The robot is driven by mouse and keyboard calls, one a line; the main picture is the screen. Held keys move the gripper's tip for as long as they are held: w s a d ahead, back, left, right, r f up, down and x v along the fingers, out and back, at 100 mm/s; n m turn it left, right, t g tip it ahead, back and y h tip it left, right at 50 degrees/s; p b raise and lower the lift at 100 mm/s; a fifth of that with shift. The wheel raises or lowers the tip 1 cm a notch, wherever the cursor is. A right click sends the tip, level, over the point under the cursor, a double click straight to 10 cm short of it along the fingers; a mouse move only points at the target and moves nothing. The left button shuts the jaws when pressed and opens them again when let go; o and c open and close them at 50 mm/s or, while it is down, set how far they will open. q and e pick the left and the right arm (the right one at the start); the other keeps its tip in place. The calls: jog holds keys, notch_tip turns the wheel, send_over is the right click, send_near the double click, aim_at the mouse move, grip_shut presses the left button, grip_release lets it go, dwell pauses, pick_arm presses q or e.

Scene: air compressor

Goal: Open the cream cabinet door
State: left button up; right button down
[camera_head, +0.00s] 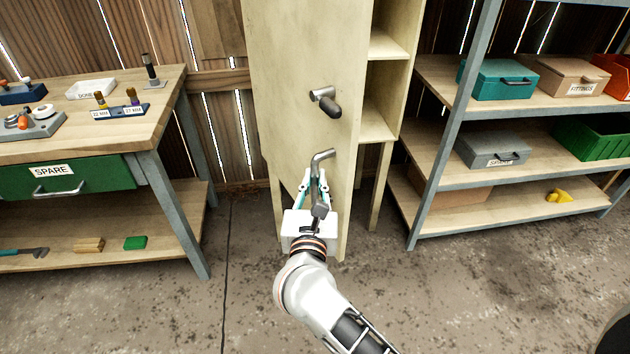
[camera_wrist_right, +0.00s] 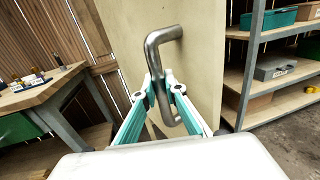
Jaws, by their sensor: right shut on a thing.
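The cream cabinet door (camera_head: 290,60) stands partly open in the head view, with cabinet shelves showing past its right edge. It fills the middle of the right wrist view (camera_wrist_right: 205,60). A bent metal bar handle (camera_head: 322,156) is on the door's lower part; it also shows in the right wrist view (camera_wrist_right: 162,38). A dark-gripped lever (camera_head: 328,106) sits above it. My right gripper (camera_head: 316,184) is shut on the bar handle, with its fingers on either side of the bar in the wrist view (camera_wrist_right: 164,88). My left gripper is not in view.
A wooden workbench (camera_head: 150,88) with a green drawer (camera_head: 100,174) stands at left. A metal-framed shelf unit (camera_head: 455,125) with boxes stands close at right. The cabinet's inner shelf (camera_head: 384,46) looks empty. Concrete floor (camera_head: 240,290) in front is clear.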

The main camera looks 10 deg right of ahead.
jog(key=shift+a, duration=0.35)
jog(key=c, duration=2.1)
grip_release()
jog(key=shift+d, duration=0.1)
